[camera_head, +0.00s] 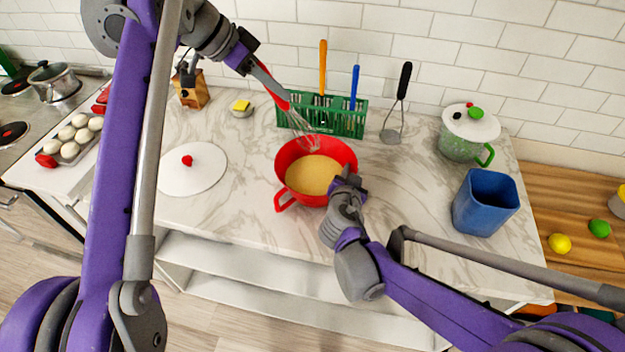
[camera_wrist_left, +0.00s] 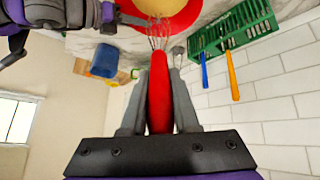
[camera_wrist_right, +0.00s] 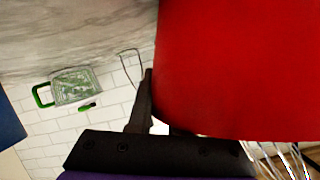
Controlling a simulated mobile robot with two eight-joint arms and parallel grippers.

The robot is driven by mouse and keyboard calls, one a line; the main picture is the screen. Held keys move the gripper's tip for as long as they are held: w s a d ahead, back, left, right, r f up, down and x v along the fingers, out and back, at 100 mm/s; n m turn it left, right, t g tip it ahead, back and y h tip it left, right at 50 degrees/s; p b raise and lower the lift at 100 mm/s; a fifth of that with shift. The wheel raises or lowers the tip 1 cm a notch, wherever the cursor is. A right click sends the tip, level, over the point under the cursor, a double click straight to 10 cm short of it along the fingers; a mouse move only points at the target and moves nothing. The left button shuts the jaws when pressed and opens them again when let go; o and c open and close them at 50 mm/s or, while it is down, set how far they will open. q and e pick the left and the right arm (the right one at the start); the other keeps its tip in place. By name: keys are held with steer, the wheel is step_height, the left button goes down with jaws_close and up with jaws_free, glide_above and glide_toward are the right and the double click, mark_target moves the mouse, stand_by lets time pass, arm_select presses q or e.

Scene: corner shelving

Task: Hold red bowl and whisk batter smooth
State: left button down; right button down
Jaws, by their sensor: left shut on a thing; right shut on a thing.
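The red bowl (camera_head: 284,160) stands on the marble counter with smooth-looking yellow batter (camera_head: 311,175) in it. My right gripper (camera_head: 346,180) is shut on the bowl's right rim; in the right wrist view the bowl's red wall (camera_wrist_right: 235,65) fills much of the picture. My left gripper (camera_head: 252,66) is shut on the red handle of the whisk (camera_head: 301,128). The whisk is tilted, its wires at the bowl's back rim, above or just entering the bowl; I cannot tell whether they touch batter. The red handle (camera_wrist_left: 160,92) lies between the fingers in the left wrist view.
A green rack (camera_head: 349,118) with an orange and a blue handled tool stands behind the bowl. A white lid (camera_head: 192,168) lies left. A blue container (camera_head: 485,202) and a green pot (camera_head: 467,135) stand right. The counter's front is clear.

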steer(key=c, duration=0.8)
jaws_free()
steer(key=shift+f, duration=0.1)
steer(key=shift+o, duration=0.2)
steer(key=v, duration=1.2)
steer(key=shift+a, duration=0.1)
